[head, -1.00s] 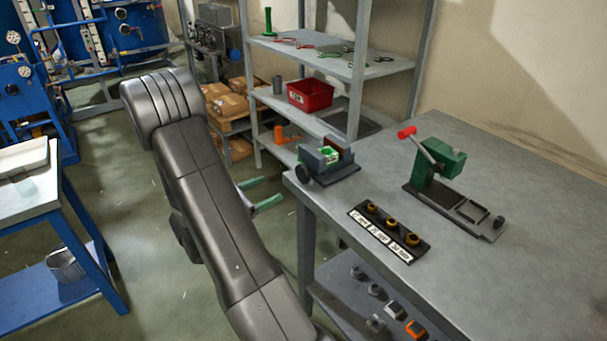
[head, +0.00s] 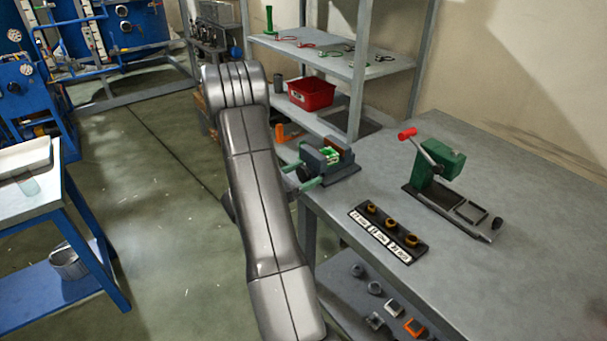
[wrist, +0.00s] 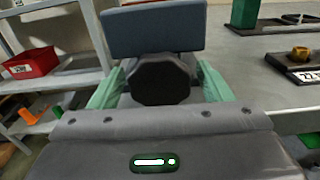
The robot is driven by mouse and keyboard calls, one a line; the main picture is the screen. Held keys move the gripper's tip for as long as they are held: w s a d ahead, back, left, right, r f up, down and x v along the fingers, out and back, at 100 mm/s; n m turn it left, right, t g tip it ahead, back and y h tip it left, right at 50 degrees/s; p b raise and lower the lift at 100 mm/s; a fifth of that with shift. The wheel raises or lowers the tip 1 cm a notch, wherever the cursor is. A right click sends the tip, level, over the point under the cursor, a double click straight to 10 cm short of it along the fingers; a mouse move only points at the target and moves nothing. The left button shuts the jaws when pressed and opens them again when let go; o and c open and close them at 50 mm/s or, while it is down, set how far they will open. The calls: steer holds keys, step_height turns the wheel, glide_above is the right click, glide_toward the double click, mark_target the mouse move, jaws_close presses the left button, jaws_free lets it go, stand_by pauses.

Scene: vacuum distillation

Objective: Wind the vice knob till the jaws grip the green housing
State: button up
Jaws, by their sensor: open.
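The vice (head: 330,160) sits at the far left corner of the grey bench, with blue-grey jaws. The green housing (head: 330,153) shows between the jaws; how tightly they hold it I cannot tell. In the wrist view the vice's blue-grey jaw block (wrist: 153,30) hides the housing. The dark faceted knob (wrist: 160,80) faces me in front of the block. My gripper (wrist: 161,80) is open, with one green finger on each side of the knob and a small gap on both sides. In the head view my gripper (head: 305,175) reaches the vice's left side.
A rack with several brass-coloured fittings (head: 389,223) lies on the bench near the vice. A green lever press (head: 440,165) stands further right. A shelf behind holds a red bin (head: 311,93). The right part of the bench top is clear.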

steer(key=shift+c, duration=0.2)
steer(key=c, duration=0.8)
steer(key=m+b, duration=0.1)
steer(key=b, duration=0.2)
steer(key=shift+f, duration=0.3)
steer(key=shift+c, duration=0.2)
steer(key=shift+r+m+b, duration=0.1)
steer(key=shift+m+b, duration=0.7)
steer(key=shift+b, duration=0.1)
steer(key=shift+r+m+b, duration=0.15)
steer(key=shift+m+b, duration=0.15)
steer(key=o, duration=0.9)
steer(key=shift+r, duration=0.15)
steer(key=shift+r+p, duration=0.15)
steer(key=shift+p, duration=0.15)
